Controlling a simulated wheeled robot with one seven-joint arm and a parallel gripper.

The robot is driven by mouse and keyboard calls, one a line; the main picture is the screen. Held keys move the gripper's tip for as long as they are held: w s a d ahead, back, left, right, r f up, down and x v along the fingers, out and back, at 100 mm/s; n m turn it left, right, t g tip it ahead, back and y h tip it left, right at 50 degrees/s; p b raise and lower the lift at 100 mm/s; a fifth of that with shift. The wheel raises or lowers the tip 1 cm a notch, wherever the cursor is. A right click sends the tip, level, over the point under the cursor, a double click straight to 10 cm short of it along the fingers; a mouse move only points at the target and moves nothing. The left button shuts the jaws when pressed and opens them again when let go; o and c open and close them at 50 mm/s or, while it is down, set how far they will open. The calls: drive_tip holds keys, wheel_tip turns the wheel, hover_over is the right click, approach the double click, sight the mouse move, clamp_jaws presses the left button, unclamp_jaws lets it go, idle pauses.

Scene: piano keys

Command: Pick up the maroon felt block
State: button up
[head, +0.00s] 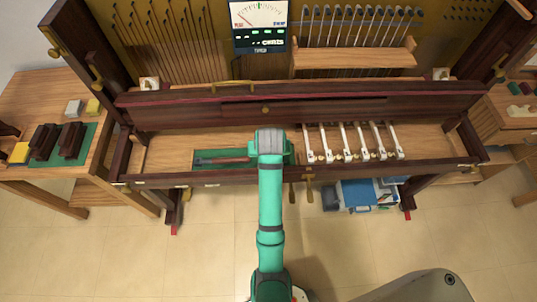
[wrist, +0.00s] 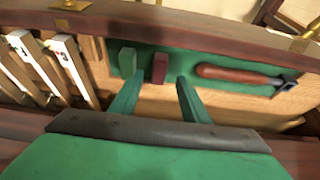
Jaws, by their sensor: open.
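The maroon felt block (wrist: 160,67) stands on a green mat (wrist: 205,59) in the wrist view, just beyond my gripper (wrist: 158,82). My gripper is open and empty, with one green finger on each side of the line to the block. No contact with the block shows. A green block (wrist: 127,62) stands close to its left, near the left fingertip. In the head view, my arm's end hides both blocks; part of the mat (head: 207,153) shows to its left.
A tool with a brown handle (wrist: 228,73) lies on the mat to the right of the maroon block. White numbered piano keys (wrist: 68,58) stand to the left. A dark wooden rail (wrist: 200,37) runs across behind the mat. A gauge display (head: 260,24) sits on the piano above.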

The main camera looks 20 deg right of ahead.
drive_tip(key=x, duration=0.4)
drive_tip(key=shift+w+d, duration=0.15)
clamp_jaws()
drive_tip(key=shift+w, duration=0.1)
